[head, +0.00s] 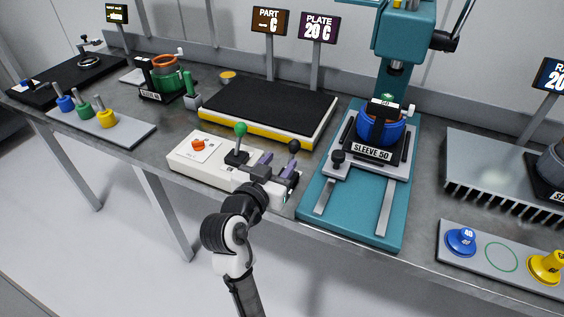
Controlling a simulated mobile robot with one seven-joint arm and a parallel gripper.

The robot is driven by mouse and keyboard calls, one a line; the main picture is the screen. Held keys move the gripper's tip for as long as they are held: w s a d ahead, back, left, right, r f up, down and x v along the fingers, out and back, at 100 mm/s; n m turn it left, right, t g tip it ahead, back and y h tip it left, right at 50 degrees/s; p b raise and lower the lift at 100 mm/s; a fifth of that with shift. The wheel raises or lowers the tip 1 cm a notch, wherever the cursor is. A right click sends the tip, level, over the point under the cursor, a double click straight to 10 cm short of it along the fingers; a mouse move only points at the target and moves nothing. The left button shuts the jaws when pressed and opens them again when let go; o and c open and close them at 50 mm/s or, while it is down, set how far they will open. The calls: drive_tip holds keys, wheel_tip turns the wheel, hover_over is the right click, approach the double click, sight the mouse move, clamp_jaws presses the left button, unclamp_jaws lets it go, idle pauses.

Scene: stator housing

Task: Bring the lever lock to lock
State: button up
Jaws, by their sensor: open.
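A white control box (192,164) stands at the table's front edge. It carries an orange knob (198,145) and a lever with a green ball (240,129). A dark ball knob (293,146) shows at the box's right end, just beyond my gripper. No part is legibly marked as the lever lock, so I cannot tell which it is. My gripper (274,171) is open over the right end of the box, with its purple-grey fingers apart. It hides that end, and I cannot tell whether it touches anything there.
A teal press (312,205) stands right of the box, holding a blue part (383,137) labelled SLEEVE 50. A black-topped plate (270,108) lies behind the box. A grey tray (131,133) with coloured pegs is at left. A ribbed grey block (480,165) stands at right.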

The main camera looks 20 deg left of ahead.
sight(293, 146)
drive_tip(key=shift+w+d+f+p, duration=0.15)
drive_tip(key=shift+w+p, duration=0.15)
drive_tip(key=shift+w, duration=1)
drive_tip(key=shift+w+a+f+p, duration=0.1)
drive_tip(key=shift+w+p, duration=0.2)
drive_tip(key=shift+w, duration=1.05)
drive_tip(key=shift+w+d+f+p, duration=0.15)
drive_tip(key=shift+w+p, duration=0.15)
drive_tip(key=shift+w, duration=1)
drive_tip(key=shift+w+f, duration=0.15)
drive_tip(key=shift+w, duration=0.3)
drive_tip(key=c, duration=0.6)
drive_tip(key=shift+s+r+b, duration=0.25)
drive_tip(key=shift+s+b, duration=0.05)
drive_tip(key=shift+s, duration=0.3)
drive_tip(key=shift+c, duration=0.4)
drive_tip(key=s+b, duration=0.1)
drive_tip(key=s, duration=0.1)
drive_tip(key=s+b, duration=0.1)
drive_tip(key=s, duration=0.1)
drive_tip(key=s+b, duration=0.1)
drive_tip(key=s, duration=0.1)
drive_tip(key=shift+s+a+f, duration=0.2)
drive_tip(key=shift+s+f, duration=0.1)
drive_tip(key=shift+s, duration=0.05)
drive_tip(key=shift+s+f, duration=0.2)
drive_tip(key=shift+s, duration=0.15)
drive_tip(key=shift+w+r, duration=0.1)
drive_tip(key=shift+r, duration=0.15)
drive_tip(key=o, duration=0.7)
